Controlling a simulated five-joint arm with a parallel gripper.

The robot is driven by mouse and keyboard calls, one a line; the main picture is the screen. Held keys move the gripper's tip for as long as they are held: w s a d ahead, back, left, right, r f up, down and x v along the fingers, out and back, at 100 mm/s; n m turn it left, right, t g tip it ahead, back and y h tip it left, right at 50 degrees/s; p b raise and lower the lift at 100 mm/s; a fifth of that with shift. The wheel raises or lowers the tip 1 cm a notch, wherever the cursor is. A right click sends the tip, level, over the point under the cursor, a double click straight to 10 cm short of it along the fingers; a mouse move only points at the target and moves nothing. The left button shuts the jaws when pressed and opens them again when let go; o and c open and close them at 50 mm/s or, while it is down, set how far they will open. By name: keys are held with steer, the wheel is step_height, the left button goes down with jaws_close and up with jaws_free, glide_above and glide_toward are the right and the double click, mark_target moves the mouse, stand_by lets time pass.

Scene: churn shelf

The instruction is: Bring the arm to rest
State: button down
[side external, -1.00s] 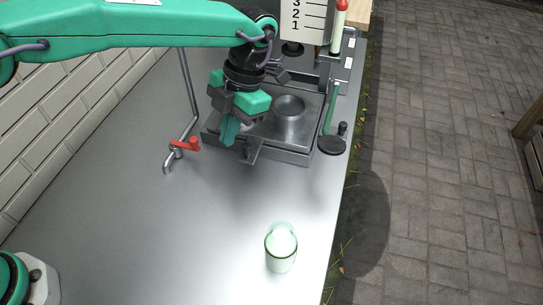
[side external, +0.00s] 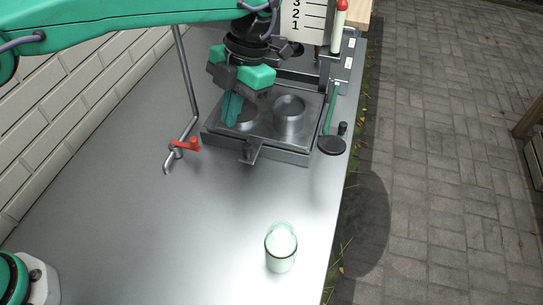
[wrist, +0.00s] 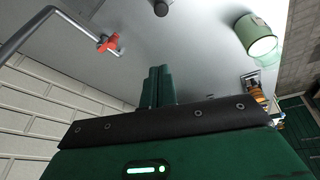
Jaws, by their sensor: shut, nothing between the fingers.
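My gripper (side external: 229,120) is shut and empty. In the side view its green fingers point down over the left part of a metal tray-like fixture (side external: 270,140); I cannot tell the exact gap. In the wrist view the closed fingers (wrist: 158,86) lie side by side with nothing between them. My arm reaches in from the upper left of the side view.
A green glass (side external: 281,250) stands at the bench (side external: 180,240) front; it also shows in the wrist view (wrist: 257,40). A pipe with a red-handled tap (side external: 186,145) is left of the fixture. The front bench is largely clear.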

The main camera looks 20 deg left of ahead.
steer(key=s+a+r+n+t+h, duration=0.1)
steer(key=s+a+r+n+t, duration=0.2)
steer(key=a+n, duration=0.75)
steer(key=s+a+r+n+t+h, duration=0.15)
steer(key=s+a+r+n, duration=0.3)
steer(key=a+n, duration=0.6)
steer(key=s+a+n+t, duration=0.2)
steer(key=s+a+n, duration=0.3)
steer(key=n, duration=0.5)
steer(key=s+a+f+n+t, duration=0.1)
steer(key=s+a+n+t, duration=0.1)
steer(key=s+a+n, duration=0.3)
steer(key=shift+s+a+n, duration=0.2)
steer(key=shift+s+n, duration=0.4)
steer(key=shift+n, duration=1.8)
